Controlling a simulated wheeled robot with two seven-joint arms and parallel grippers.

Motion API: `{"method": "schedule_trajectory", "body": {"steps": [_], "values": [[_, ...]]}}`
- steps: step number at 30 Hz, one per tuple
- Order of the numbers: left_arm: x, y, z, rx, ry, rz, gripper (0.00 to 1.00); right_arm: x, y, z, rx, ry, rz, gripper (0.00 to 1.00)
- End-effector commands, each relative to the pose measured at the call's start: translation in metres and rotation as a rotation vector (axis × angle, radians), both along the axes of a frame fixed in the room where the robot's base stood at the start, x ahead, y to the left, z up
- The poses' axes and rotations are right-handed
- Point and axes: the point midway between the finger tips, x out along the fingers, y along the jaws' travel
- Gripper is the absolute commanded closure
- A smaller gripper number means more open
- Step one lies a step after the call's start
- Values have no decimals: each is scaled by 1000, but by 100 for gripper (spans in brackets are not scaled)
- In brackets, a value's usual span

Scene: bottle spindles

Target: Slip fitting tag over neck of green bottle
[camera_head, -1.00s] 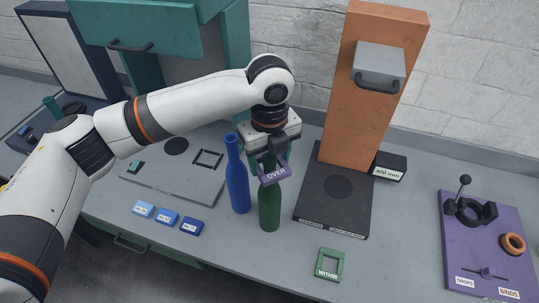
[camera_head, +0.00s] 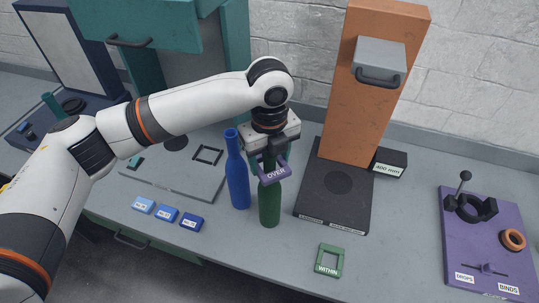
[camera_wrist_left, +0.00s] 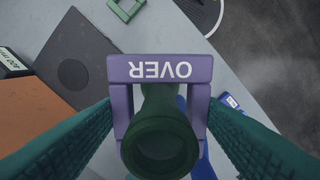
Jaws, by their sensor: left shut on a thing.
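The green bottle (camera_head: 269,207) stands upright on the bench, right of a blue bottle. My left gripper (camera_head: 269,160) is above it, shut on the purple tag marked OVER (camera_head: 275,174). In the left wrist view, the green fingers hold the tag (camera_wrist_left: 160,69) by its two sides. The green bottle's mouth (camera_wrist_left: 160,150) shows nearer to the camera than the tag's labelled bar, and its neck passes through the tag's opening. The tag's far bar is hidden by the mouth. The right gripper is not in view.
The blue bottle (camera_head: 237,180) stands close on the left. A green frame marked WITHIN (camera_head: 329,261) lies at the front. A black base with an orange column (camera_head: 362,90) stands on the right, and a purple board (camera_head: 478,240) lies farther right. Small blue blocks (camera_head: 167,214) lie left.

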Motion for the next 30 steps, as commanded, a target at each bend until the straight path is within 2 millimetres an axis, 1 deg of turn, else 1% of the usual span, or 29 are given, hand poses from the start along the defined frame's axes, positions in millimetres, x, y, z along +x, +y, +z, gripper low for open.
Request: {"method": "schedule_trajectory", "body": {"steps": [8, 9, 13, 14, 23, 26, 29, 30], "values": [[0, 0, -1, 0, 0, 0, 61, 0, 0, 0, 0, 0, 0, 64], [0, 0, -1, 0, 0, 0, 37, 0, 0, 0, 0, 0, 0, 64], [0, 0, -1, 0, 0, 0, 16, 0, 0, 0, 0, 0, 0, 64], [0, 0, -1, 0, 0, 0, 14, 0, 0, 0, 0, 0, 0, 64], [0, 0, 1, 0, -1, 0, 14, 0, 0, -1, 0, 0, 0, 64], [1, 0, 9, -1, -3, 0, 14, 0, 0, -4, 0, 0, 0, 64], [1, 0, 25, -1, -4, 0, 14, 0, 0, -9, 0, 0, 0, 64], [1, -1, 33, -2, -5, 0, 14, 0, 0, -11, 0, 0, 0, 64]]}}
